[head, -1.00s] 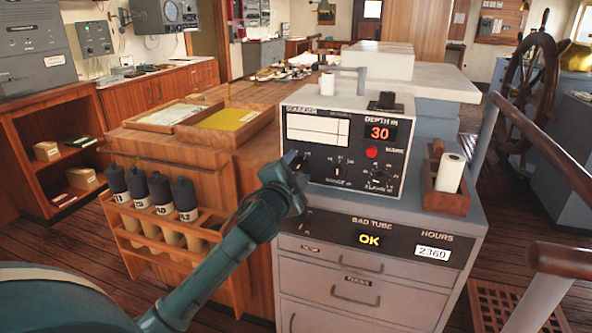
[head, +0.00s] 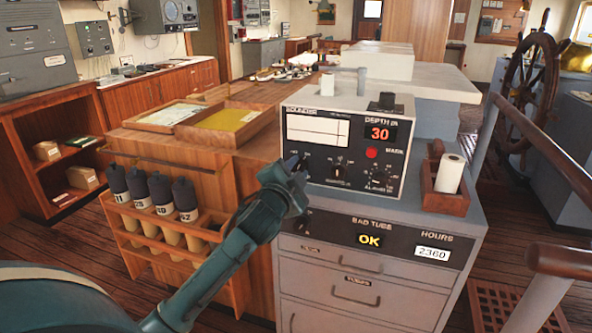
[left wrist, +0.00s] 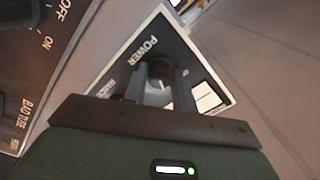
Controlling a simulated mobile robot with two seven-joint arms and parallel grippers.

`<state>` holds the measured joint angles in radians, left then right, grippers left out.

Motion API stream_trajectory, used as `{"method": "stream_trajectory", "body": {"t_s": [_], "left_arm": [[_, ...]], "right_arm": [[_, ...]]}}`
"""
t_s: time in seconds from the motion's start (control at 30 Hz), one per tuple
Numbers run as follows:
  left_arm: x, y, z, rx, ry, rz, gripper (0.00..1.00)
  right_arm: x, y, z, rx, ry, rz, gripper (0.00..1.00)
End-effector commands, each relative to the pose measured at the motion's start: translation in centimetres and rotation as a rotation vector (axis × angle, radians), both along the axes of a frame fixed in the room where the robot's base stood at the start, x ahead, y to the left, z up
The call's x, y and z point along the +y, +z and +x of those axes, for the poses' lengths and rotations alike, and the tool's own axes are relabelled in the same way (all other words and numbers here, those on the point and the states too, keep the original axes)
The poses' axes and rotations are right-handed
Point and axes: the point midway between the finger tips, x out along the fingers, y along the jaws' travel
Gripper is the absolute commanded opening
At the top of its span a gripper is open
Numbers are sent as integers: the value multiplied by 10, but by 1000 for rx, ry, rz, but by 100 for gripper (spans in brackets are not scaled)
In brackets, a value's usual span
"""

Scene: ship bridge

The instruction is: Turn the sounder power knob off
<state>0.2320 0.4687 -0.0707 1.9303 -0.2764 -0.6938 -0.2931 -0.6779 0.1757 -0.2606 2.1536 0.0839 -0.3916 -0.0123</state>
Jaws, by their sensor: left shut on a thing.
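The sounder (head: 350,192) is a grey box with a black front panel on top of a grey cabinet. Its red depth display (head: 380,133) is lit and reads 30. My right gripper is not in view.
Below the sounder, a bad tube panel (head: 330,230) shows a lit OK; its own OFF/ON knob (left wrist: 18,18) is near my left gripper. A wooden holder (head: 445,200) stands right of the sounder. Dark-capped tubes (head: 160,190) sit in a rack at left.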

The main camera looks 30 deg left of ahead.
Motion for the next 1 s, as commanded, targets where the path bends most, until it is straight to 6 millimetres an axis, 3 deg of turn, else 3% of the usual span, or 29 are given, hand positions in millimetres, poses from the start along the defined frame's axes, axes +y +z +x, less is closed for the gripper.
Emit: {"method": "stream_trajectory", "body": {"t_s": [0.73, 1.0], "left_arm": [[-1, 2, 0, -147, 1, -623, 4], [0, 2, 0, -196, 0, -819, 4]], "right_arm": [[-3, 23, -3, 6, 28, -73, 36], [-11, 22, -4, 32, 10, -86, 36]]}}
